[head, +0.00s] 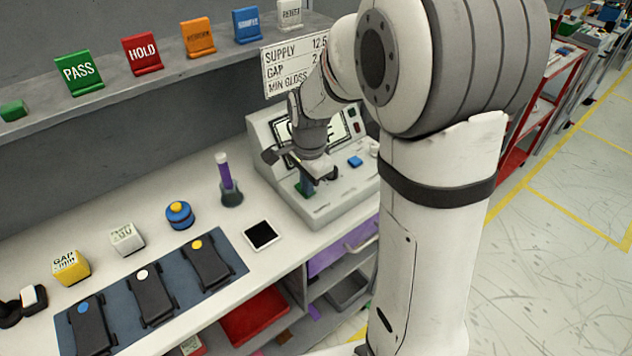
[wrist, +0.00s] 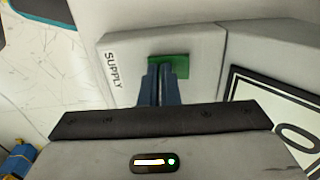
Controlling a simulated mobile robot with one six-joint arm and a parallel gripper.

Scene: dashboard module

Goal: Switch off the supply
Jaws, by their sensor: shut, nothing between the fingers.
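The supply unit (head: 345,190) is a grey sloped console on the bench, with a screen partly hidden behind my arm. In the wrist view its panel (wrist: 118,80) carries the word SUPPLY beside a green switch (wrist: 183,62). My gripper (wrist: 165,68) is shut and empty, its dark blue fingertips over the green switch. They overlap the switch in the picture; I cannot tell whether they touch it. In the head view my gripper (head: 306,190) points down at the left part of the console, with some green showing by the fingertips. The switch's position is unclear.
A blue button (head: 355,161) is on the console's right. A sign (head: 290,72) stands behind. Left on the bench are a purple tube (head: 224,172), a black-and-white card (head: 261,235), a blue knob (head: 179,214) and a mat (head: 228,262) with black devices.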

